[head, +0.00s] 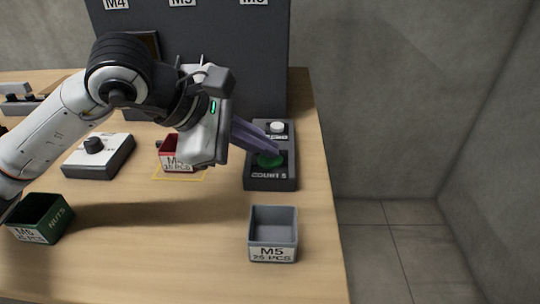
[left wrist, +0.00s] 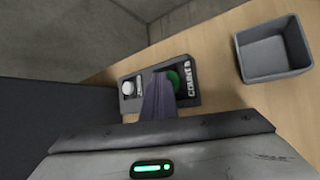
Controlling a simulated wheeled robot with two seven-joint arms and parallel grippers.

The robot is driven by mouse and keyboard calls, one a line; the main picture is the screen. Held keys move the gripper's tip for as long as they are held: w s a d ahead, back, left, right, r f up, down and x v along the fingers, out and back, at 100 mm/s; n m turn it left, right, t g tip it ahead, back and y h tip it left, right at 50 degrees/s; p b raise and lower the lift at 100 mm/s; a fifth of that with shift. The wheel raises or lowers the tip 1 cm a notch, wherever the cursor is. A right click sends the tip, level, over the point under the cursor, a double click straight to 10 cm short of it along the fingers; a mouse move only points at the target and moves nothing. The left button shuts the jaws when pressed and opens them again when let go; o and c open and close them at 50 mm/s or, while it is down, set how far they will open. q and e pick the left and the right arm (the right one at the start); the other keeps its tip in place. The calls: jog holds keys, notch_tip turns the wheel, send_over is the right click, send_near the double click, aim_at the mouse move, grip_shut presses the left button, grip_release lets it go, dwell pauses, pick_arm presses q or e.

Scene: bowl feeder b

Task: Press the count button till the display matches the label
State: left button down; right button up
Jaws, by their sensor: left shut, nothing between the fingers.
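The dark count box (head: 270,183) stands near the table's right edge, with a green button (head: 270,161) and a white knob (head: 277,127). In the left wrist view the green button (left wrist: 173,79) is partly behind the fingers. My left gripper (head: 279,151) is shut and empty, its purple fingertips at the green button; I cannot tell whether they touch it. The fingers cover part of the box and I can read no number on a display. A grey bin (head: 273,222) in front bears the label "M5 25 PCS" (head: 272,254). My right gripper is out of view.
A red labelled bin (head: 172,153) sits in a yellow outline, partly behind my gripper. A tall dark panel (head: 255,60) rises behind. The table ends right of the count box.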

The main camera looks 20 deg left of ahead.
aim_at(263, 161)
pick_arm(q)
jog(key=shift+r+p, duration=0.45)
jog(key=shift+r, duration=0.35)
jog(key=shift+r, duration=0.1)
notch_tip(263, 161, up, 5)
jog(key=p, duration=0.3)
dwell(1.8)
jog(key=shift+s, duration=0.1)
dwell(0.7)
